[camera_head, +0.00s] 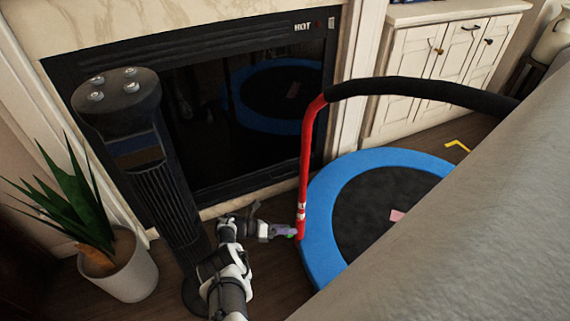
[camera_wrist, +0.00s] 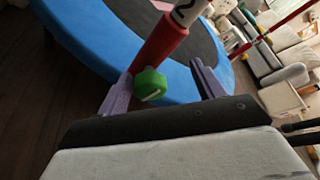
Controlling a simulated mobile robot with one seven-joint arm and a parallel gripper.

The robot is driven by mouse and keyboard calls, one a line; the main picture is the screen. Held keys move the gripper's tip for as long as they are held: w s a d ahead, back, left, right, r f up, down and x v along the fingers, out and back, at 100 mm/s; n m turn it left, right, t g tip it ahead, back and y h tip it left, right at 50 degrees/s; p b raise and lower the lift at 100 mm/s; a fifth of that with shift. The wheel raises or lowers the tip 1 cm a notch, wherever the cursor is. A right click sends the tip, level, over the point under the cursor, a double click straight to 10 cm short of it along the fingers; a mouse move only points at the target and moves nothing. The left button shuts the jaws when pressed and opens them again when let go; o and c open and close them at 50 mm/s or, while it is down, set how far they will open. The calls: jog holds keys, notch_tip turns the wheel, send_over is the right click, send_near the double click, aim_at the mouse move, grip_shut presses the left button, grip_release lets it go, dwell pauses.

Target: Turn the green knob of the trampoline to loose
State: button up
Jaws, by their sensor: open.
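The trampoline has a blue rim (camera_head: 320,220) and a black mat, with a red handle post (camera_head: 305,160) rising to a black padded bar (camera_head: 400,88). In the wrist view the green knob (camera_wrist: 149,84) sits low on the red post (camera_wrist: 158,45). My gripper (camera_wrist: 160,90) is open, with its purple fingers apart on either side of the knob and post. The left finger appears close to the post's lower end; I cannot tell whether it touches. In the head view my gripper (camera_head: 294,232) is beside the bottom of the post, and the knob is barely visible there.
A dark tower fan (camera_head: 160,180) stands beside my arm, with a potted plant (camera_head: 120,275) to its left. A fireplace (camera_head: 200,110) is behind. A large grey surface (camera_head: 480,240) blocks the lower right. White cabinets (camera_head: 440,70) stand at the back right.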

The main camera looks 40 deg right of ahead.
notch_tip(320, 180, up, 18)
jog(key=p, duration=1.6)
jog(key=shift+f, duration=0.2)
jog(key=shift+f, duration=0.1)
